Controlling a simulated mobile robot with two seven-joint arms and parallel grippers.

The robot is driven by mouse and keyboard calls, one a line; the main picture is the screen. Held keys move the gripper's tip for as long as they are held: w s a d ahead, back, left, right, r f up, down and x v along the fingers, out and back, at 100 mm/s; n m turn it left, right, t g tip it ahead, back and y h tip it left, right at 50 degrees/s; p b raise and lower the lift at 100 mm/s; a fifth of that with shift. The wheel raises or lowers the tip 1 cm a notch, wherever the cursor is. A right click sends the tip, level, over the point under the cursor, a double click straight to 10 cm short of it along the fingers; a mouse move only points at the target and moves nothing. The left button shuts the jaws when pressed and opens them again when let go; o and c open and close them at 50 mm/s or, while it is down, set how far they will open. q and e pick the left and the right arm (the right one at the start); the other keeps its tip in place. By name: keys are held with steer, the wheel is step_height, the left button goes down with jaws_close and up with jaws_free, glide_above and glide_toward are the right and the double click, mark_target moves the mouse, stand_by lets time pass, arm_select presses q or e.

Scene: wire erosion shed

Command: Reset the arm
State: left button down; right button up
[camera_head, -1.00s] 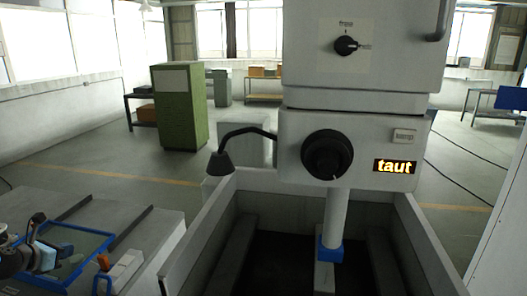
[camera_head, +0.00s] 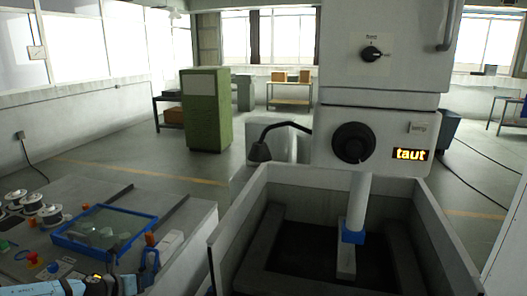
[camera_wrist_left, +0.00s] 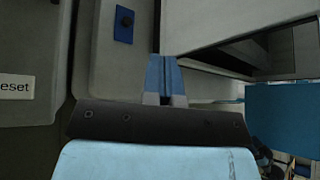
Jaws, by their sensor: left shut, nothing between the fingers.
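My left gripper (camera_head: 112,284) is at the bottom left edge of the head view, low by the front of the grey worktop (camera_head: 190,225), partly cut off by the frame. In the left wrist view its blue fingertips (camera_wrist_left: 163,76) are together with nothing between them. A grey surface fills the view around them. A white label (camera_wrist_left: 15,87) reading "eset" is at the left edge, and a small blue plate with a dark round part (camera_wrist_left: 124,25) is above the fingers. My right gripper is not in view.
A blue-rimmed tray (camera_head: 135,211) lies on the worktop, with several spools (camera_head: 48,214) to its left. A blue tool with an orange top (camera_head: 150,262) stands nearer. A machine with a dark knob (camera_head: 352,143) and a lit "taut" sign (camera_head: 411,154) rises over an open tank (camera_head: 228,216).

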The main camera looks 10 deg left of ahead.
arm_select(q)
steer(key=s+d+f+n+h, duration=0.1)
steer(key=s+d+f+n, duration=0.3)
steer(key=d, duration=0.5)
steer(key=s+d+f+n+h, duration=0.1)
steer(key=s+d+f+n, duration=0.1)
steer(key=s+d+n, duration=0.55)
steer(key=s+d+f+n+h, duration=0.1)
steer(key=s+d+f+n, duration=0.25)
steer(key=d, duration=0.75)
steer(key=s+a+f+n+y, duration=0.1)
steer(key=s+f+n+y, duration=0.1)
steer(key=s+n, duration=0.5)
steer(key=s+a+f+n+y, duration=0.1)
steer(key=s+f+n+y, duration=0.1)
steer(key=s+n, duration=0.6)
steer(key=shift+s+a+f+n+g+y, duration=0.25)
steer(key=shift+n+y, duration=0.35)
steer(key=shift+n, duration=0.6)
